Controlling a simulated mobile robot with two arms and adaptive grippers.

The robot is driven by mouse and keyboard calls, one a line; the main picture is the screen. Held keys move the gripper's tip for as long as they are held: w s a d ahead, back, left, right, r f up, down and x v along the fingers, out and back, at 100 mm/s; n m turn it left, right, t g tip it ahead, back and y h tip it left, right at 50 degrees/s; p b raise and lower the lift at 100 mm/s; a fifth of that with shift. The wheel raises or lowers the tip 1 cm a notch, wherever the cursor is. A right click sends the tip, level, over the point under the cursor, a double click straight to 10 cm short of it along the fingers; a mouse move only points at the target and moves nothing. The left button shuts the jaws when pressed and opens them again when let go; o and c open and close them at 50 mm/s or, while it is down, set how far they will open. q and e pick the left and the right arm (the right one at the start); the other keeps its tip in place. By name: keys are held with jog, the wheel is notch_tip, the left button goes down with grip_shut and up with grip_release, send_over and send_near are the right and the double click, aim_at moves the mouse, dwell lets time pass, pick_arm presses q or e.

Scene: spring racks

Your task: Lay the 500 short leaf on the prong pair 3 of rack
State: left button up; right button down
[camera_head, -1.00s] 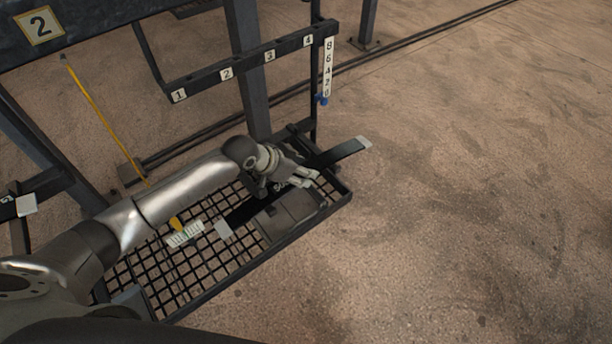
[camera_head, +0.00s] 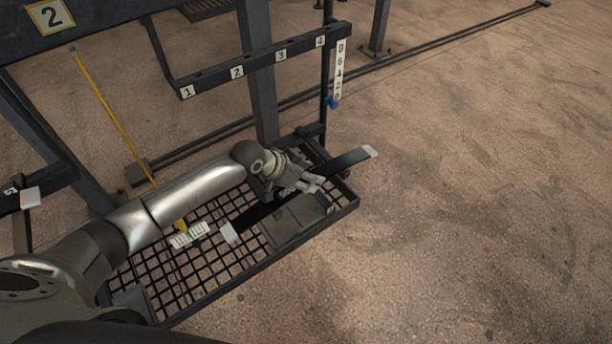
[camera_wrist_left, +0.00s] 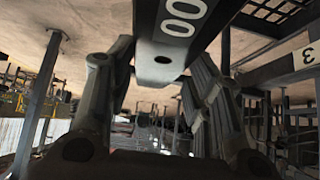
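The 500 short leaf (camera_head: 350,160) is a dark flat bar with pale ends. It lies slantwise over the mesh tray, its far end reaching past the tray's right edge. My left gripper (camera_head: 308,186) is on its middle. In the left wrist view the leaf (camera_wrist_left: 170,45), with "00" readable, sits between the fingers of my left gripper (camera_wrist_left: 160,65), which look shut on it. I cannot tell whether it clears the tray. The rack bar (camera_head: 262,60) carries labels 1 to 4; label 3 (camera_head: 281,55) marks its pair. My right gripper is out of view.
The mesh tray (camera_head: 205,285) stands below the rack bar and holds a grey block (camera_head: 295,222) and a small pale piece (camera_head: 190,235). A dark post (camera_head: 262,110) rises behind the arm. A numbered scale (camera_head: 340,70) hangs at the bar's right end. The right-hand floor is clear.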

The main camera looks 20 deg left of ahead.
pick_arm(q)
jog(key=o, duration=0.4)
jog(key=shift+s, duration=0.1)
jog(key=shift+s+f, duration=0.15)
jog(key=shift+f, duration=0.2)
notch_tip(320, 180, up, 11)
jog(key=shift+f, duration=0.15)
jog(key=shift+f, duration=0.1)
